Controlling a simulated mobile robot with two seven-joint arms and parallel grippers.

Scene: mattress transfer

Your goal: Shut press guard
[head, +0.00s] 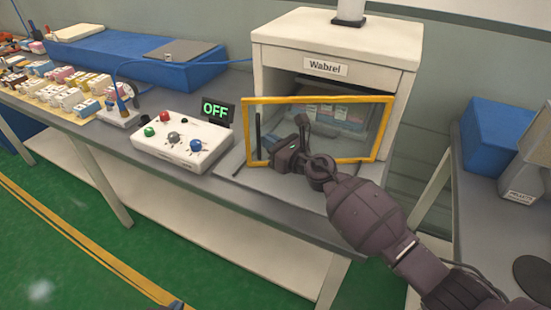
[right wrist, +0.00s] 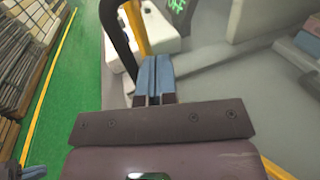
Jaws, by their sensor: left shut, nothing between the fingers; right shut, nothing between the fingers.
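The press guard (head: 318,99) is a clear panel in a yellow frame, standing out in front of the opening of the white press (head: 400,50) labelled Wabrel. Its black upright handle (head: 258,132) is near the left edge and also shows in the right wrist view (right wrist: 118,38). My right gripper (head: 266,163) is shut and empty at the guard's lower left, close to the handle; its fingertips (right wrist: 153,78) are together. My arm overlaps the guard's lower edge. Contact cannot be told. Only a tip of my left gripper (head: 175,306) shows at the bottom edge.
A white control box (head: 180,152) with coloured knobs and a green OFF display (head: 217,109) stands left of the press. A side table with a blue bin (head: 495,135) is at right.

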